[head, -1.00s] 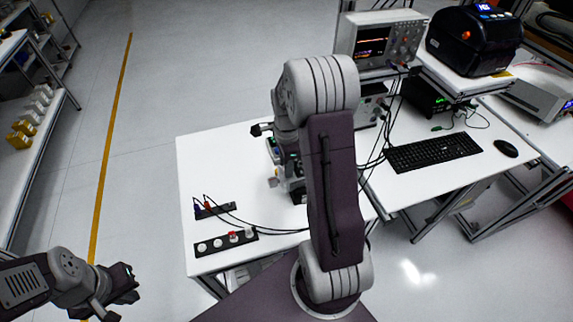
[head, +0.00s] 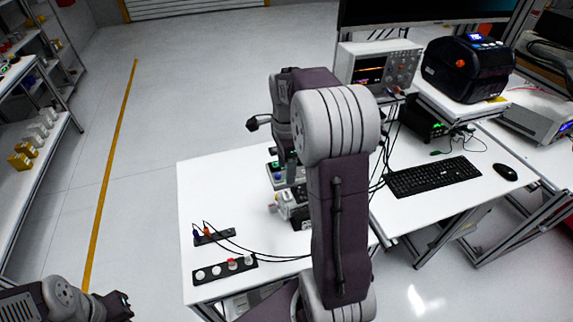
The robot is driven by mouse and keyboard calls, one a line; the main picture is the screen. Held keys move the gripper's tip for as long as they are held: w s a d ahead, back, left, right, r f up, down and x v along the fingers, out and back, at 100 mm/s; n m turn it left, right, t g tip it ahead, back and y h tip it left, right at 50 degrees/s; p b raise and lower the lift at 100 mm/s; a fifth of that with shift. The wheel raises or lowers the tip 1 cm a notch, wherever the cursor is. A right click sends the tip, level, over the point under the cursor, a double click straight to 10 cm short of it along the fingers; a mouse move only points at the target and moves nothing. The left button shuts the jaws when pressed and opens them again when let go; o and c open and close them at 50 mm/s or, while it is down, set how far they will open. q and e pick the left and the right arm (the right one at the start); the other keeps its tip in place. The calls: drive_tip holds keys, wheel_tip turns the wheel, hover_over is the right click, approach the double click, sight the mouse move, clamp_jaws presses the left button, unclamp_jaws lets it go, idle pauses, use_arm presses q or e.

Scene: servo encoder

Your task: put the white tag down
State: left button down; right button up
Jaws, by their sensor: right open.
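I cannot make out a white tag in the head view; it may be hidden or too small to tell. My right gripper (head: 253,124) is above the back part of the white table, largely behind my own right arm. It is open, with one dark finger showing at its left; I see nothing held in it. A grey device (head: 292,205) with a green-topped part (head: 276,168) stands on the white table (head: 215,180) below the gripper, partly hidden by my arm. My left gripper (head: 122,306) is at the bottom left, off the table, its fingers too unclear to read.
A black socket strip (head: 225,271) and a small strip with coloured plugs (head: 215,236) lie at the table's front left. An oscilloscope (head: 380,70), a label printer (head: 467,68), a keyboard (head: 432,177) and a mouse (head: 505,171) are at the right. The table's left part is clear.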

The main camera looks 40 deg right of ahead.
drive_tip(key=s+a+f+n, duration=0.4)
drive_tip(key=a+n, duration=0.3)
drive_tip(key=n, duration=0.3)
drive_tip(key=s+a+f+n+t, duration=0.1)
drive_tip(key=s+a+f+n, duration=0.4)
drive_tip(key=n, duration=0.6)
drive_tip(key=s+a, duration=0.1)
drive_tip(key=a, duration=0.1)
drive_tip(key=shift+s+a, duration=0.2)
drive_tip(key=shift+a, duration=0.15)
drive_tip(key=shift+a, duration=0.1)
